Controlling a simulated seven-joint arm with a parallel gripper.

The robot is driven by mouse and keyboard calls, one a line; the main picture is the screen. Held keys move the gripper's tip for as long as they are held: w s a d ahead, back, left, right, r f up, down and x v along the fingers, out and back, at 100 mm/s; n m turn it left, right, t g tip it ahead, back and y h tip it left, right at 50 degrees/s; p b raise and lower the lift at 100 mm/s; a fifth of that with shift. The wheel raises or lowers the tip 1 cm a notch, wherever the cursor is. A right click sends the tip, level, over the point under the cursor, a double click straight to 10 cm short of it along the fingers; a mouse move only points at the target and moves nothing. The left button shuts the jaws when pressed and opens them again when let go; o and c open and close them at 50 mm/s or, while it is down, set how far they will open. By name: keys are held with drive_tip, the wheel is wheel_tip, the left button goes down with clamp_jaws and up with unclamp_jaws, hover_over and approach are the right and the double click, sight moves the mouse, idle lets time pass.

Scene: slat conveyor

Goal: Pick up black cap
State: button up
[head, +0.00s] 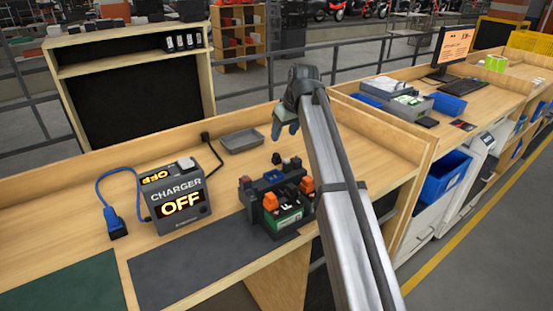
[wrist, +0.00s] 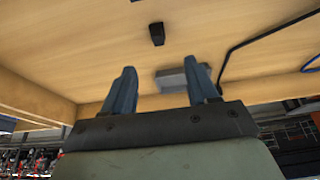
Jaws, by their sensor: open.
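A small black cap (head: 276,158) lies on the wooden bench, just behind the battery unit and to the right of the grey tray. It also shows in the wrist view (wrist: 156,33), lying beyond the fingertips in the gap between them. A second dark piece is cut off at the top edge of the wrist view; I cannot tell what it is. My gripper (head: 278,134) is above the bench, behind the battery unit. In the wrist view my gripper (wrist: 165,85) has its two blue-grey fingers wide apart, with nothing held between them.
The battery unit (head: 285,214) with orange caps sits on a dark mat (head: 195,262). A grey tray (head: 240,140) lies behind it. A charger (head: 176,196) reading OFF stands to the left, with a blue plug (head: 117,229). A raised wooden edge bounds the bench at the back.

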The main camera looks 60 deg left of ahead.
sight(276, 154)
drive_tip(key=x, duration=1.2)
drive_tip(key=shift+w+a+f, duration=0.2)
drive_tip(key=shift+a+f, duration=0.05)
clamp_jaws()
